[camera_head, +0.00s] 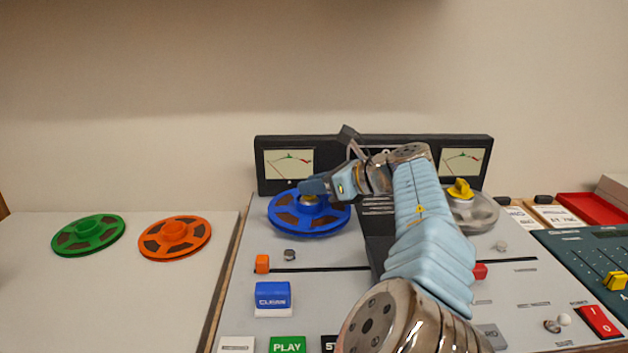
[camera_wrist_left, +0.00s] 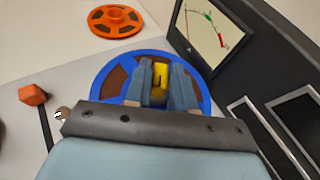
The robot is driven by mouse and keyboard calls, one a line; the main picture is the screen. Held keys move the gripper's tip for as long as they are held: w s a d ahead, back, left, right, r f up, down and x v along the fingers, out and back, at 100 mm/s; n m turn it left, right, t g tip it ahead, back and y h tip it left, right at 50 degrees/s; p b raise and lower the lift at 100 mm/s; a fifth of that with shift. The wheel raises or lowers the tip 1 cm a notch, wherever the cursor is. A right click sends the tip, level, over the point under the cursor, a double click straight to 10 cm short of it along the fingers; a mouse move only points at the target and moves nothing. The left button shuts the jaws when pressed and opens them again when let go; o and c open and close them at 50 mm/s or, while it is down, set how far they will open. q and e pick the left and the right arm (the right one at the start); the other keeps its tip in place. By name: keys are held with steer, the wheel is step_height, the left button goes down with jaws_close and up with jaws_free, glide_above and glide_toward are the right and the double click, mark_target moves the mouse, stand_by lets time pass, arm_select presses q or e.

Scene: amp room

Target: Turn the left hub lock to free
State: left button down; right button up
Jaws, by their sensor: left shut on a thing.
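The left hub of the tape deck carries a blue reel (camera_head: 284,217), which also shows in the left wrist view (camera_wrist_left: 101,82). A yellow hub lock (camera_wrist_left: 159,76) stands at the reel's centre. My left gripper (camera_head: 310,190) reaches over the reel from the right. In the left wrist view its two fingers (camera_wrist_left: 160,82) are on either side of the yellow lock, shut on it. In the head view the gripper mostly hides this lock. The right hub has a clear reel (camera_head: 482,212) with a yellow lock (camera_head: 461,190) on top. My right gripper is not in view.
A green reel (camera_head: 88,235) and an orange reel (camera_head: 175,237) lie on the white surface at left. A meter panel (camera_head: 340,150) stands behind the hubs. A blue CLEAN block (camera_head: 272,295) and an orange slider knob (camera_head: 262,264) are in front. A red tray (camera_head: 592,209) lies at right.

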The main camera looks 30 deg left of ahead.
arm_select(q)
steer(key=shift+w+n+g, duration=0.2)
steer(key=shift+n+g, duration=0.9)
steer(key=shift+g, duration=0.5)
steer(key=c, duration=1)
jaws_free()
steer(key=shift+c, duration=0.2)
steer(key=v, duration=0.7)
steer(key=shift+d+r, duration=0.15)
steer(key=shift+d, duration=0.05)
steer(key=shift+o, duration=0.4)
